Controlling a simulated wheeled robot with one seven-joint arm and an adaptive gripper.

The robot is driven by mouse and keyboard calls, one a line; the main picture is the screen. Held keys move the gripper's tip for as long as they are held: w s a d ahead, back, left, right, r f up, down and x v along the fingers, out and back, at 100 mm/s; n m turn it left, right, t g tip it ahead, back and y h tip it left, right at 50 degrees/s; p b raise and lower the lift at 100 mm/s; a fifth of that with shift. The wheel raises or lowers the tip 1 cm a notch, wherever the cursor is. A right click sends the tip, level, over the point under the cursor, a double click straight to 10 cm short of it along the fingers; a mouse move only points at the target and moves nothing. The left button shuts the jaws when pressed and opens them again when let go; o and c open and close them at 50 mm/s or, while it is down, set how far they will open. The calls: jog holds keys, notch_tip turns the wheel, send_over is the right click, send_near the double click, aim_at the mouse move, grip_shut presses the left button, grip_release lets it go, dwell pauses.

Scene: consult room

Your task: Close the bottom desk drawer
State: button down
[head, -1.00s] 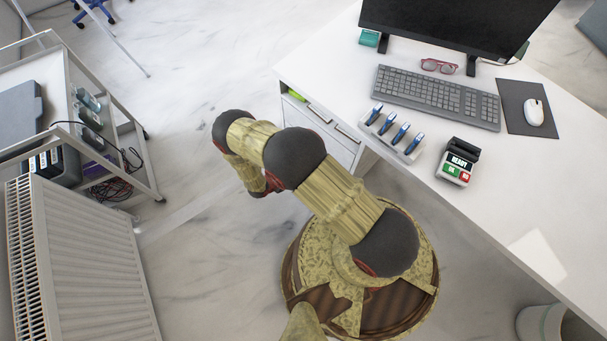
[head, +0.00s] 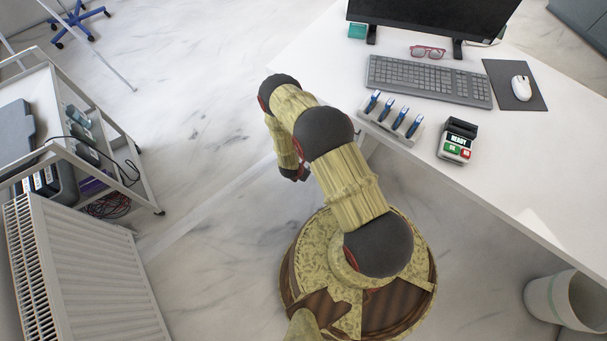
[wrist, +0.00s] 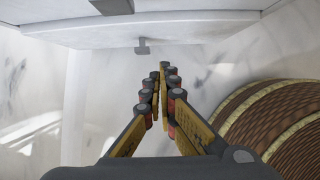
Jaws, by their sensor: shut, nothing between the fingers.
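The wrist view shows white drawer fronts (wrist: 190,31) at the top of the picture, with a grey handle (wrist: 142,47) low on them and another grey handle (wrist: 113,5) above it at the picture's edge. I cannot tell for certain which front is the bottom drawer or how far it stands out. My gripper (wrist: 161,72) is shut and empty. Its fingertips point toward the lower handle and appear apart from it.
The desk holds a keyboard (head: 428,82), a pen-like device rack (head: 390,118) and a card terminal (head: 457,140). A radiator (head: 85,275) and a trolley (head: 140,190) stand at left. A bin (head: 540,295) stands at right. The marble floor between trolley and desk is open.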

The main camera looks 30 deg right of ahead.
jog(key=w+d+f+b, duration=0.2)
jog(key=d+f, duration=0.1)
jog(key=d, duration=0.1)
jog(key=shift+d, duration=0.4)
jog(key=shift+w, duration=0.1)
jog(key=shift+w+d+b, duration=0.35)
jog(key=shift+w+d, duration=0.2)
jog(key=shift+d, duration=0.35)
